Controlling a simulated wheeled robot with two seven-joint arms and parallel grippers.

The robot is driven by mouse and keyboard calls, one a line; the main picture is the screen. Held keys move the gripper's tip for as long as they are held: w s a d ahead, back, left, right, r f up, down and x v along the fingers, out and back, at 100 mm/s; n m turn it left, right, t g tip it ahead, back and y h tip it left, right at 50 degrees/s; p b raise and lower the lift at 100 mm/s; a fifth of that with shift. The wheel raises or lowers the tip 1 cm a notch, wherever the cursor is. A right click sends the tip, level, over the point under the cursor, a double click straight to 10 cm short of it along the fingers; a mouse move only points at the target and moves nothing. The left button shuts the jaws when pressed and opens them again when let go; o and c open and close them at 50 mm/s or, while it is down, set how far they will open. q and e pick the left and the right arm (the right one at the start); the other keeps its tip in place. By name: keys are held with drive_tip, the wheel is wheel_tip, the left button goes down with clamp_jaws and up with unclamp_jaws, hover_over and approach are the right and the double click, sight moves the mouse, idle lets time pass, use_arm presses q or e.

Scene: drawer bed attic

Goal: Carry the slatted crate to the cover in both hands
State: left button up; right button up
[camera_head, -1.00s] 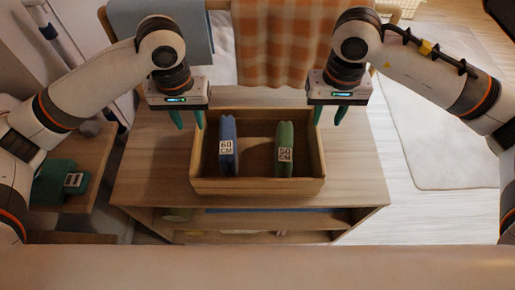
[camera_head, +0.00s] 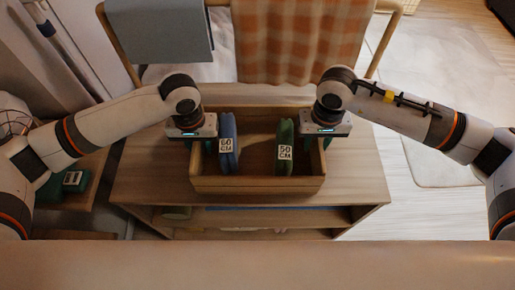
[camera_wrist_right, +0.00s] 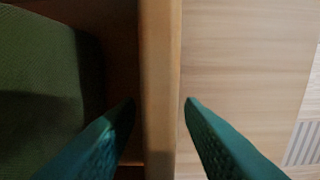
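The slatted crate (camera_head: 258,185), a light wooden box, stands on a wooden shelf unit. It holds a blue folded item (camera_head: 227,133) marked 60 CM and a green one (camera_head: 285,135) marked 50 CM. My left gripper (camera_head: 197,146) is at the crate's left wall, its green fingers partly hidden but apart. My right gripper (camera_head: 318,143) is at the right wall. In the right wrist view its fingers (camera_wrist_right: 160,103) are open on either side of the wall (camera_wrist_right: 160,60), with gaps. I cannot tell which thing is the cover.
The shelf unit's top (camera_head: 350,180) is clear right of the crate. A rail behind carries an orange checked cloth (camera_head: 300,40) and a grey-blue cloth (camera_head: 158,30). A pale rug (camera_head: 430,150) lies at right. A dark green item (camera_head: 75,181) sits at left.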

use_arm(q)
clamp_jaws()
use_arm(e)
clamp_jaws()
use_arm(q)
drive_tip(key=shift+r, duration=0.15)
use_arm(e)
drive_tip(key=shift+r, duration=0.15)
